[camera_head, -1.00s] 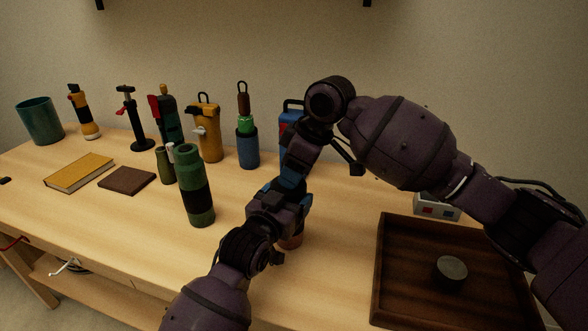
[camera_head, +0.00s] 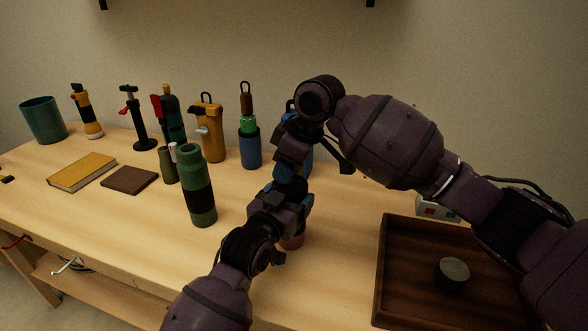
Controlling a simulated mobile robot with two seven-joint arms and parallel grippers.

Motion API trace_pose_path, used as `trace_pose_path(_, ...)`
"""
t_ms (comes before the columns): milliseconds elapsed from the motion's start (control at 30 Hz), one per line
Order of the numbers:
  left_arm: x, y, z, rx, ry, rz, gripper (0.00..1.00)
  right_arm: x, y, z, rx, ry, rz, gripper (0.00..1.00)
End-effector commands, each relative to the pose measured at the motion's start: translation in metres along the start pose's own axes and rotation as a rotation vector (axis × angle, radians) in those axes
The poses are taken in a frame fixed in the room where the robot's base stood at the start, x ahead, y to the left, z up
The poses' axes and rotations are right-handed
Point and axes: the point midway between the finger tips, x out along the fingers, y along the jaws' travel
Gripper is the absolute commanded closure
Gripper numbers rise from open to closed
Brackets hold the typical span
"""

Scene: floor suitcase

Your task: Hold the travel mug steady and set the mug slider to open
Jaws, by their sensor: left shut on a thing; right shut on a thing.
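My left gripper (camera_head: 290,208), coming in low from the left, is shut on the mug's side, though the fingertips are hard to make out. My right gripper (camera_head: 291,178) reaches down from above and is shut at the top of the mug. What its fingers hold, presumably the mug slider, is hidden, and the slider's position cannot be seen.
A green bottle with a black band (camera_head: 198,188) stands just left of my grippers. Several bottles and tools line the back. A yellow book (camera_head: 82,172) and brown pad (camera_head: 129,180) lie left.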

Motion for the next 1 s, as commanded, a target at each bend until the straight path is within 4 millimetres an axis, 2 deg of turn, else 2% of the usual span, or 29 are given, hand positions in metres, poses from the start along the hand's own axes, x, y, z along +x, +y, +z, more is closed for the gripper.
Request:
trace_pose_path(200,0.000,0.003,0.001,0.001,-0.002,0.004,0.52,0.000,0.000,-0.001,0.001,0.004,0.001,1.00)
trace_pose_path(233,0.000,0.003,0.001,0.001,-0.002,0.004,0.52,0.000,0.000,-0.001,0.001,0.004,0.001,0.77)
trace_pose_path(400,0.000,0.003,0.001,0.001,-0.002,0.004,0.52,0.000,0.000,-0.001,0.001,0.003,0.000,0.51)
trace_pose_path(767,0.000,0.002,0.001,0.001,-0.002,0.002,0.52,-0.004,0.000,-0.001,0.001,0.003,0.001,0.51)
trace_pose_path(867,0.000,0.001,0.001,0.001,-0.002,0.002,0.52,-0.015,0.001,0.000,0.002,0.003,0.001,0.51)
trace_pose_path(1000,0.000,0.001,0.001,0.002,-0.002,0.002,0.52,-0.039,0.001,-0.001,0.000,0.004,0.003,0.51)
